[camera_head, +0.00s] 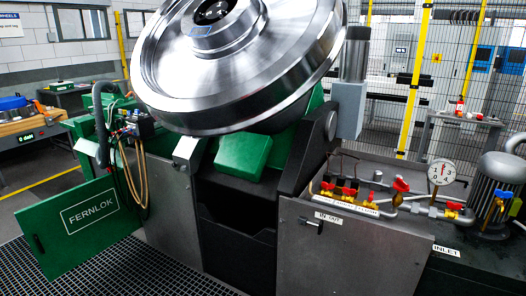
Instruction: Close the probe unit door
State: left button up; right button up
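A green door panel (85,225) with the white word FERNLOK stands swung open at the lower left, out over the floor grating. A small dark handle or latch shows near its left edge. Its right edge is by the grey machine housing (172,208), where tan hoses (133,178) hang close to it. I cannot tell for certain that this panel is the probe unit door, as no label says so. Neither of my grippers is in view.
A large steel rail wheel (235,62) sits tilted on the green machine. A grey cabinet (350,247) with red-handled valves and a gauge (441,171) stands right. Floor grating (125,272) lies clear in front of the panel. A workbench (30,125) is at left.

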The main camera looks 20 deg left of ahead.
aim_at(64, 230)
jog(key=i+j+u, duration=0.2)
jog(key=i+u, duration=1.15)
jog(key=k, duration=0.1)
